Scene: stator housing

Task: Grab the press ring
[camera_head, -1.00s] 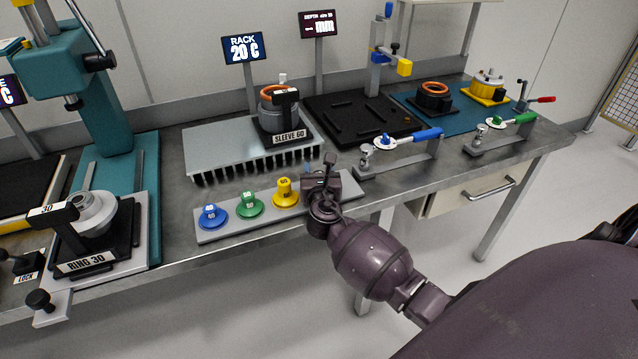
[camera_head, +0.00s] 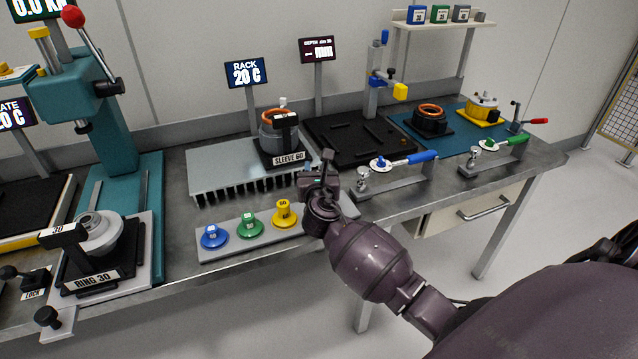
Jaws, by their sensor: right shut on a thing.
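My right gripper (camera_head: 318,184) is above the right end of a grey strip tray (camera_head: 225,251). It is shut on what appears to be a press ring, which the hand hides almost completely. On the tray to its left stand a yellow knobbed piece (camera_head: 284,214), a green one (camera_head: 250,226) and a blue one (camera_head: 214,237), upright and apart from the gripper. My left gripper is not in view.
Behind the tray is a finned rack (camera_head: 225,165) with a SLEEVE 60 fixture (camera_head: 285,148). The teal press (camera_head: 65,85) and RING 30 fixture (camera_head: 100,245) stand at left. Toggle clamps with blue (camera_head: 423,156) and green (camera_head: 516,140) handles stand at right.

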